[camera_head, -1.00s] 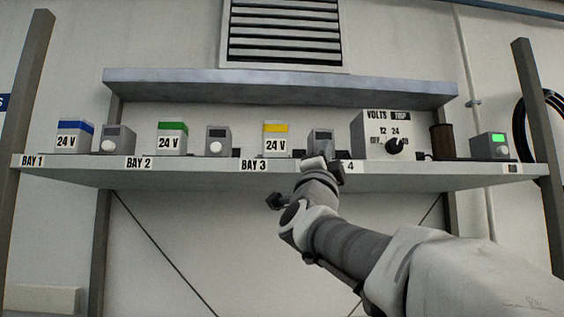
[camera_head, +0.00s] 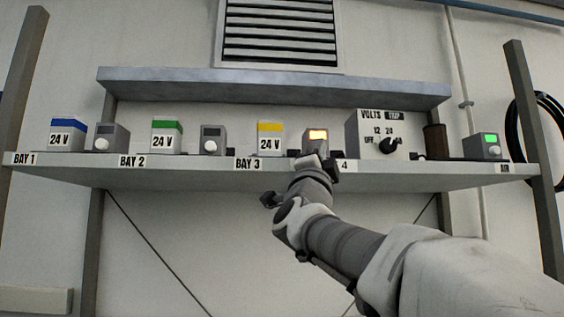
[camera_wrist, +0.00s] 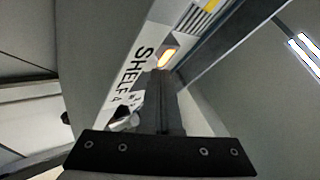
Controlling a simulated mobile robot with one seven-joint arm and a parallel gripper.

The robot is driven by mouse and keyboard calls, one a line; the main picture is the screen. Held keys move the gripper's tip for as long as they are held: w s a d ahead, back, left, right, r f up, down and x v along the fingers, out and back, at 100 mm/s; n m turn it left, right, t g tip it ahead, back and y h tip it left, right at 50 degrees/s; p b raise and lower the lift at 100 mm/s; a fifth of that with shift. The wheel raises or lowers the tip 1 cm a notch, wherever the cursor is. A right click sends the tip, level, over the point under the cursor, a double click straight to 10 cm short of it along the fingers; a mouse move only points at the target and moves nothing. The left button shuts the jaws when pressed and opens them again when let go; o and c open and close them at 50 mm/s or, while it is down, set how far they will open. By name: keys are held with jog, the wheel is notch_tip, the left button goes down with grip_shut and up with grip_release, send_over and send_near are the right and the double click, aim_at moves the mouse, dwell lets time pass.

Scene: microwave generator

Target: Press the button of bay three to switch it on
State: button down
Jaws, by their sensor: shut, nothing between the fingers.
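My gripper (camera_head: 323,163) is shut and empty, right in front of this unit at the shelf edge.
The bay one unit (camera_head: 111,137) and bay two unit (camera_head: 214,140) have dark screens and pale round buttons. Right of bay three stand a VOLTS dial box (camera_head: 372,135), a brown cylinder (camera_head: 436,140) and a green-lit unit (camera_head: 486,146). An upper shelf (camera_head: 270,84) overhangs them.

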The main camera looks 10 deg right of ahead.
jog(key=shift+s, duration=0.45)
jog(key=s+b, duration=0.3)
jog(key=s, duration=0.3)
dwell(0.6)
